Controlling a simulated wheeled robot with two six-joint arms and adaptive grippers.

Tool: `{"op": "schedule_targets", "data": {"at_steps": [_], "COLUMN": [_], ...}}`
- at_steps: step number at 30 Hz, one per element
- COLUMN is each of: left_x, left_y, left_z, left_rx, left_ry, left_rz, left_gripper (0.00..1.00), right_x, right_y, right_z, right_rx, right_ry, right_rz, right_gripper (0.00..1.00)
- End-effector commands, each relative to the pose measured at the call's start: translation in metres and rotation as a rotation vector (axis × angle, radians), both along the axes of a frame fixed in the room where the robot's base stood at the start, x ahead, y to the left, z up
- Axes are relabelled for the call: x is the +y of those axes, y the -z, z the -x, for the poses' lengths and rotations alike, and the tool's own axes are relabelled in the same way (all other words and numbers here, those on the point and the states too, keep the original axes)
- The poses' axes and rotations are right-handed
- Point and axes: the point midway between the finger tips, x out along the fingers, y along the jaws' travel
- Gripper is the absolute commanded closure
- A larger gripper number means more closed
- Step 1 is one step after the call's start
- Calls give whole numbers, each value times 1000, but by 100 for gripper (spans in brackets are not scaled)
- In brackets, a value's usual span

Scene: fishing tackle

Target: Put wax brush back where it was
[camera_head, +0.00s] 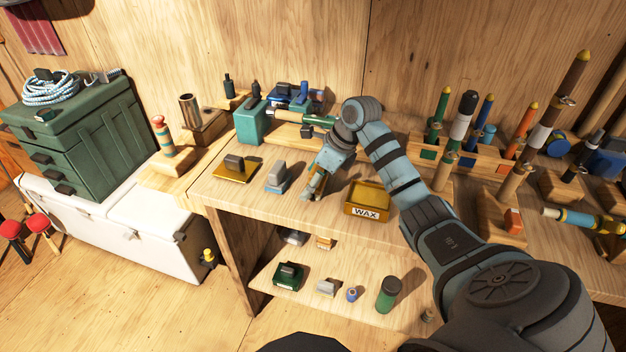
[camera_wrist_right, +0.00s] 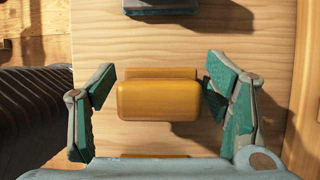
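An orange-yellow block (camera_wrist_right: 158,98), seemingly the wax brush, sits over the wooden bench top in the right wrist view. My right gripper (camera_wrist_right: 160,88) is open around it, one finger on each side, with a visible gap on both sides. In the head view my right gripper (camera_head: 314,187) points down at the bench near its front edge and mostly hides the block. The yellow tray labelled WAX (camera_head: 367,198) stands just right of the gripper; an orange edge (camera_wrist_right: 155,156) shows at the bottom of the wrist view. My left gripper is not in view.
A grey block tool (camera_head: 277,177) and a yellow-based tool (camera_head: 235,170) stand left of the gripper. A teal box (camera_head: 251,122) is behind them. Rod handles in racks (camera_head: 470,155) fill the right. Several items sit on the lower shelf (camera_head: 262,268).

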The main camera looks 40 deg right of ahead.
Motion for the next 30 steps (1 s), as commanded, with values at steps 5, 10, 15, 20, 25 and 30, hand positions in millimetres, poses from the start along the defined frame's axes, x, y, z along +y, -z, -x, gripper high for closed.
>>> {"op": "schedule_targets", "data": {"at_steps": [5, 10, 15, 20, 25, 30], "left_x": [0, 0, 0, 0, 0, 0], "left_y": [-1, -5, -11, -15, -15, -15], "left_z": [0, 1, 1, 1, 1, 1], "left_rx": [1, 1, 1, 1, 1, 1], "left_ry": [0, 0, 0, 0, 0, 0], "left_rz": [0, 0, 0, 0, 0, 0], "left_gripper": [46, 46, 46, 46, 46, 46], "right_x": [0, -6, -19, -28, -32, -32], "right_y": [-1, -21, -65, -99, -112, -111], "right_z": [0, 6, 22, 35, 40, 40], "right_rx": [0, -2, -3, -1, 0, 0], "right_ry": [0, 1, 0, 1, -1, 0], "right_rz": [0, 3, 4, 2, 0, -1], "right_gripper": [29, 29, 29, 29, 29, 29]}}
